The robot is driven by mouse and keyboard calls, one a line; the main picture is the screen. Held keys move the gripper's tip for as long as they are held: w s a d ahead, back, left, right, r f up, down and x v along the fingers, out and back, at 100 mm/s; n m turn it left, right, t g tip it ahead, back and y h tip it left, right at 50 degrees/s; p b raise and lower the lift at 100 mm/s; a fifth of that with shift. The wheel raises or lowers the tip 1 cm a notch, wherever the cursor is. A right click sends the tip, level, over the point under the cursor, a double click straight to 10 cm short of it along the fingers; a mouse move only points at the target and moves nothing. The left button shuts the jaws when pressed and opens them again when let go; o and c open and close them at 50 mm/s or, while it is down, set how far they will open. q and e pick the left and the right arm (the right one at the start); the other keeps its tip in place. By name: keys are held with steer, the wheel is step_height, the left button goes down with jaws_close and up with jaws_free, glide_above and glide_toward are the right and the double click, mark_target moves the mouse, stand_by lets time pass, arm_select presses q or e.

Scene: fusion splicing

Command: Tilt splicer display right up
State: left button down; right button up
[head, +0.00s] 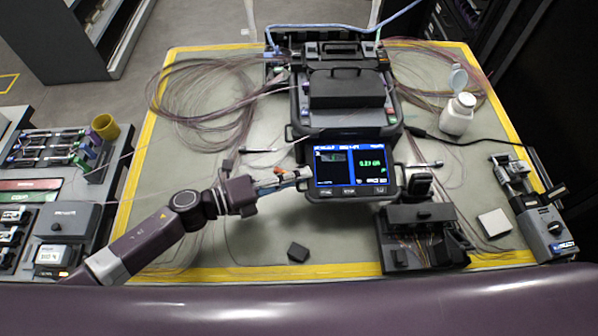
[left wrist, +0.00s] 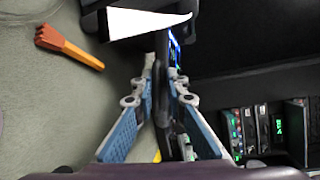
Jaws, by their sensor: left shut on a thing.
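The fusion splicer (head: 347,92) stands at the back middle of the mat. Its display (head: 351,168) is lit blue with green readings and sits at the splicer's front, its screen facing up toward the head camera. My left gripper (head: 301,178) is at the display's left edge. In the left wrist view my left gripper's fingers (left wrist: 161,90) close on the dark edge of the display (left wrist: 172,52), seen edge-on with a blue glow. The exact contact is partly hidden by the fingers. My right gripper is not in view.
A dark device (head: 424,236) stands right of the display, close to it. A white bottle (head: 457,115) and a grey tool (head: 545,222) are farther right. Loose fibre coils (head: 200,95) lie at left. An orange-handled tool (left wrist: 70,46) lies beside the gripper. The front middle mat is mostly clear.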

arm_select(q)
steer(key=shift+a+f, duration=0.1)
steer(key=shift+a, duration=0.05)
steer(key=c, duration=2.1)
jaws_free()
steer(key=shift+a, duration=0.1)
steer(key=v, duration=1.2)
